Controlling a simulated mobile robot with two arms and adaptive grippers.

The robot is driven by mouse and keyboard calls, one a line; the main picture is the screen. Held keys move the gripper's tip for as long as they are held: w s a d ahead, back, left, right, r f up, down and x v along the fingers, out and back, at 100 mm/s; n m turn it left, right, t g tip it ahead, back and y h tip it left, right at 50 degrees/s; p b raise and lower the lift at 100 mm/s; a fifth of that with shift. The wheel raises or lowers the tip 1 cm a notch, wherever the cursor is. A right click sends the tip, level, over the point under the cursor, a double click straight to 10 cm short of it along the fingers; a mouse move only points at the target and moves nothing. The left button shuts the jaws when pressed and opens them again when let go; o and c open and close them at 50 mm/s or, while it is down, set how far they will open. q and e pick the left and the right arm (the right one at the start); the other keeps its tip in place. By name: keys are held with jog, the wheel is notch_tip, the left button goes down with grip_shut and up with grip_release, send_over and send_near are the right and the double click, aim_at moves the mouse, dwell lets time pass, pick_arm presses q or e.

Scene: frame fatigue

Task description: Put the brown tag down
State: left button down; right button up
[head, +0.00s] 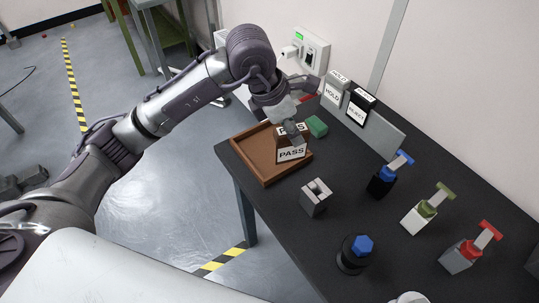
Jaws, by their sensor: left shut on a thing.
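The brown tag (283,157) has a white label reading PASS on its front and another on top. It stands upright at the right side of a shallow brown wooden tray (242,143). My left gripper (291,130) reaches down from above and is shut on the tag's upper part. The fingers hide some of the top label. I cannot tell whether the tag's bottom touches the tray floor.
The black table holds a HOLD tag (334,91), a REJECT tag (357,111), a green block (317,126) and a grey block (315,198). Blue-, green- and red-handled items (381,182) (419,217) (462,255) line the right. A blue-knobbed black item (351,259) stands in front.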

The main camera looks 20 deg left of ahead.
pick_arm(q)
jog(key=n, duration=0.1)
jog(key=w+d+n, duration=0.1)
jog(key=shift+w+n+t+y+b, duration=0.2)
jog(key=shift+n+t+y+b, duration=0.1)
jog(key=shift+t+y, duration=0.1)
jog(key=shift+w+a+n, duration=0.1)
jog(key=shift+w+n, duration=0.1)
jog(key=shift+n, duration=0.2)
jog(key=shift+w+a+f, duration=0.15)
jog(key=shift+w+a, duration=0.1)
jog(key=w+a+f+p, duration=0.1)
jog(key=w+a+f, duration=0.1)
jog(key=f, duration=0.1)
jog(key=w+a+f+p, duration=0.1)
jog(key=w+a+f, duration=0.1)
jog(key=a+f, duration=0.1)
jog(key=w+a+f+p, duration=0.1)
jog(key=w+a+f, duration=0.2)
jog(key=f, duration=0.1)
jog(key=shift+a+f+p, duration=0.1)
jog(key=shift+f+p, duration=0.2)
jog(key=shift+p, duration=0.05)
